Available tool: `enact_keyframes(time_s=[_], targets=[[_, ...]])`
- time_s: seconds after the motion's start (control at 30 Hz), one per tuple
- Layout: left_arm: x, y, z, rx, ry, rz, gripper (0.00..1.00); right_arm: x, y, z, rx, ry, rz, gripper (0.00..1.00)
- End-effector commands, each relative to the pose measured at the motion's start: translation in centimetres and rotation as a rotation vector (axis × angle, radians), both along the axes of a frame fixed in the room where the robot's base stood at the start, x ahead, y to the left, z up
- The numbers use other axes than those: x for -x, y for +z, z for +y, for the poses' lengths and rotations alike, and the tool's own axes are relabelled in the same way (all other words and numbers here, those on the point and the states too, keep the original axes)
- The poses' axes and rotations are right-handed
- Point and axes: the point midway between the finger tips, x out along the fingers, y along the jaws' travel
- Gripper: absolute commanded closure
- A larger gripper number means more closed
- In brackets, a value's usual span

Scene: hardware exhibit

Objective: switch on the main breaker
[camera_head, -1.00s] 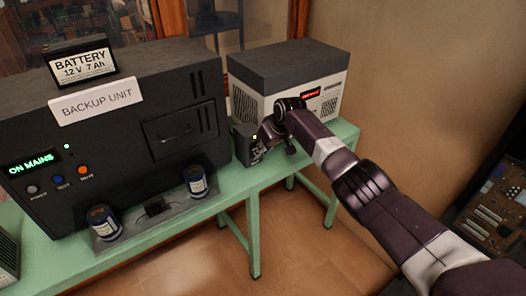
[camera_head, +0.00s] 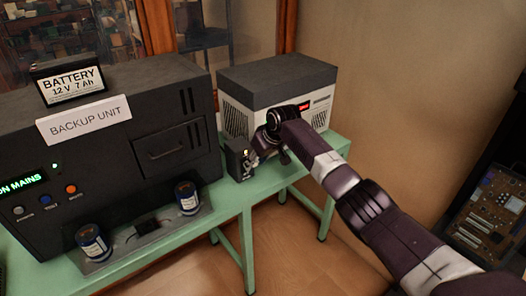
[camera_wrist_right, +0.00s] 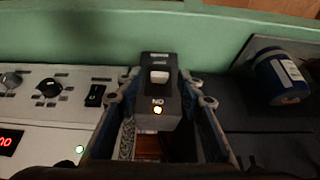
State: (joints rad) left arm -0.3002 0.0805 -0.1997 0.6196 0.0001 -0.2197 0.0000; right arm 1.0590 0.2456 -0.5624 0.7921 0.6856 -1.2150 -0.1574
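The main breaker appears to be a small dark box (camera_head: 239,161) on the green bench, between the backup unit and the grey-white unit. In the right wrist view the box (camera_wrist_right: 158,65) shows a white rocker, a lit yellow lamp and lettering like "ON", seen inverted. My right gripper (camera_head: 258,152) is at the box's right side in the head view. In the wrist view its fingers (camera_wrist_right: 158,103) are spread, one on each side of the box. Whether they touch it I cannot tell. The rocker's position is unclear. My left gripper is out of view.
The black backup unit (camera_head: 110,165) reads "ON MAINS" and carries a battery (camera_head: 72,83). Two blue capacitors (camera_head: 187,197) stand before it. The grey-white unit (camera_head: 285,75) with a red display is close behind my right gripper. Green bench (camera_head: 225,200) is bare in front.

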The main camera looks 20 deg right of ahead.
Motion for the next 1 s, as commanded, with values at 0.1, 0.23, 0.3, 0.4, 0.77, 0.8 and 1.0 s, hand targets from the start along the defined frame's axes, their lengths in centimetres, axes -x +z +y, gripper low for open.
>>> enact_keyframes(time_s=[0.1, 0.23, 0.3, 0.4, 0.77, 0.8, 1.0], targets=[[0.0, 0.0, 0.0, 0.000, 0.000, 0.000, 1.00, 0.7, 1.6, -0.3, 0.000, 0.001, -0.002, 0.65], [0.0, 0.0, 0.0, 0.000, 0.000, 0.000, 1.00, 1.7, 3.4, -0.7, 0.000, 0.001, -0.002, 0.65], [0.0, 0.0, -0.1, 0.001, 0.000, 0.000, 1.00, 2.2, 4.4, -0.9, 0.000, 0.000, -0.001, 0.65], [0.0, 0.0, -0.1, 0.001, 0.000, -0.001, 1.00, 2.9, 5.7, -1.1, 0.001, 0.000, -0.001, 0.65], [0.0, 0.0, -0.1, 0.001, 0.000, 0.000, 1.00, 4.1, 7.7, -1.5, -0.001, 0.000, 0.002, 0.65], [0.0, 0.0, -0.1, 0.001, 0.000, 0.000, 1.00, 4.1, 7.7, -1.5, -0.001, 0.000, 0.002, 0.65], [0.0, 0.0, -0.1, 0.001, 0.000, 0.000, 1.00, 4.1, 7.7, -1.5, -0.001, 0.000, 0.002, 0.65]])
